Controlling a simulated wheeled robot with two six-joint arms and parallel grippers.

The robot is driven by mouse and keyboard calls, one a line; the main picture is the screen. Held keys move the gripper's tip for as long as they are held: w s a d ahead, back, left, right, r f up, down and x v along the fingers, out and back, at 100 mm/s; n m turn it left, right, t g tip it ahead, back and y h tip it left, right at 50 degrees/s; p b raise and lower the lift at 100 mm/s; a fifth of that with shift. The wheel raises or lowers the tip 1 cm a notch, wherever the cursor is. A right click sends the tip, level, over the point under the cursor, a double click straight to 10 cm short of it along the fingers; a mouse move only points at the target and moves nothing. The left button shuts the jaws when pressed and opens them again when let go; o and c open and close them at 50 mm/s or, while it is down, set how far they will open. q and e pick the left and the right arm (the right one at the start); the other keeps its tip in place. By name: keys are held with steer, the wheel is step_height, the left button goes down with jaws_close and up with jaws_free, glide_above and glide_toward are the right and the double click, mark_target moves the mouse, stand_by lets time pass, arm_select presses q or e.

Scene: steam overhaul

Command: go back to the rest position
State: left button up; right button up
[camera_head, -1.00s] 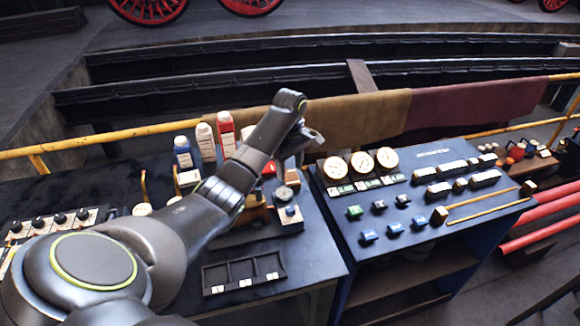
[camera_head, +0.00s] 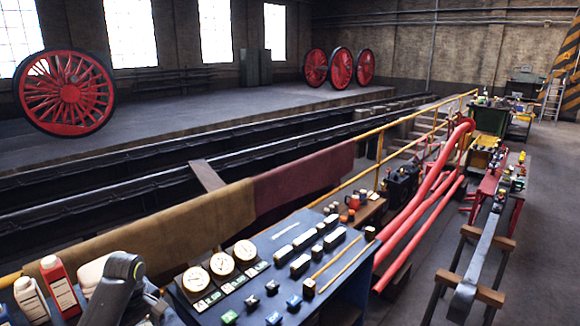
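My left arm shows only as a grey wrist part in the bottom left corner, in front of several bottles. Its gripper fingers are not clearly visible; they are hidden or below the frame edge. My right arm and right gripper are not in view. The blue-black instrument bench (camera_head: 357,275) stands at the bottom centre, with three round dials (camera_head: 222,263) along its left side. My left wrist is left of these dials.
A red bottle (camera_head: 60,284) and a white bottle (camera_head: 32,300) stand at the bottom left. Brown and maroon cloths (camera_head: 290,188) hang over the yellow rail (camera_head: 388,146). Red pipes (camera_head: 420,215) run beyond the bench. Open floor (camera_head: 545,240) lies at the right.

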arm_select(q)
steer(key=s+d+f+m+t, duration=0.15)
steer(key=s+f+m, duration=0.3)
steer(key=s, duration=0.45)
steer(key=s+d+f+m, duration=0.3)
steer(key=s+f, duration=0.3)
steer(key=s, duration=0.4)
steer(key=s+d+r+m+t+y, duration=0.1)
steer(key=s+r+m, duration=0.15)
steer(key=s, duration=0.55)
steer(key=s+d+r+m+t, duration=0.1)
steer(key=s+r+m, duration=0.15)
steer(key=s, duration=0.45)
step_height(320, 180, down, 30)
steer(key=a+g+b, duration=0.2)
steer(key=b, duration=0.4)
steer(key=s+d+f+b, duration=0.1)
steer(key=s+f+b, duration=0.1)
steer(key=s+f, duration=0.6)
steer(key=s+d+f+b, duration=0.1)
steer(key=s+f+b, duration=0.2)
steer(key=s+f, duration=0.4)
step_height(320, 180, down, 7)
steer(key=shift+s+r+g, duration=0.15)
steer(key=shift+s+g, duration=0.2)
steer(key=shift+s, duration=0.05)
